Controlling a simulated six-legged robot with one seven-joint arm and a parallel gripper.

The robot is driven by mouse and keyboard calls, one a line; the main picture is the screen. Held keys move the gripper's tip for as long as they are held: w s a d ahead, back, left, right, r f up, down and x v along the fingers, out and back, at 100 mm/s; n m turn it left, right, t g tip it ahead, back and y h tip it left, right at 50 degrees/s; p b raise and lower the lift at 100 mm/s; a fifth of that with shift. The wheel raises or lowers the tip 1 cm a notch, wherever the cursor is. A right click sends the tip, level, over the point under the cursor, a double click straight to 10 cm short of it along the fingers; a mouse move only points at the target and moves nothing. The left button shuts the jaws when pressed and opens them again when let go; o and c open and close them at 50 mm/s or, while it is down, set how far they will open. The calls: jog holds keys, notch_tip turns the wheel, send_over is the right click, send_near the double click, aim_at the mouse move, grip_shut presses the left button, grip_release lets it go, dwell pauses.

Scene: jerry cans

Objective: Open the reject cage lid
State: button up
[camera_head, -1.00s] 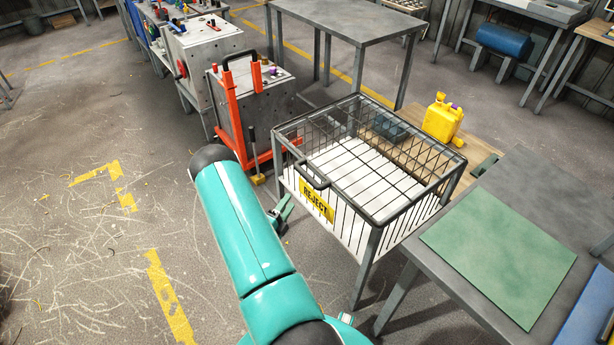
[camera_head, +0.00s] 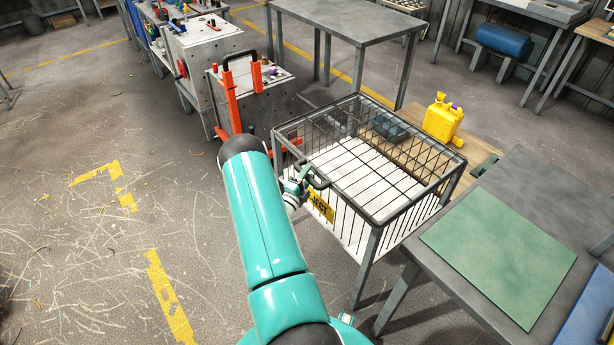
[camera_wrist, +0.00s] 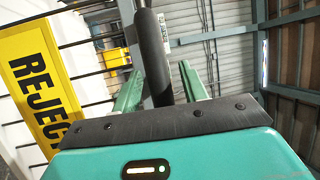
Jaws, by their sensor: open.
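The reject cage (camera_head: 345,235) is a wire-sided bin with a white inside and a yellow REJECT sign (camera_head: 320,207). Its dark-framed wire lid (camera_head: 385,165) lies flat and shut on top. A black bar handle (camera_head: 320,180) sticks out at the lid's near-left edge. My gripper (camera_head: 299,186) is at that handle, partly hidden behind my arm. In the wrist view, its two green fingers (camera_wrist: 160,82) are open on either side of the black handle (camera_wrist: 152,45). I cannot tell if they touch it. The sign (camera_wrist: 38,85) shows at left.
A grey table with a green mat (camera_head: 500,255) stands close right of the cage. A yellow jerry can (camera_head: 442,118) stands on a wooden surface behind it. An orange-framed cart (camera_head: 245,105) is at back left.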

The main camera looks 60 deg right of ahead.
grip_shut()
jog(key=shift+r, duration=0.1)
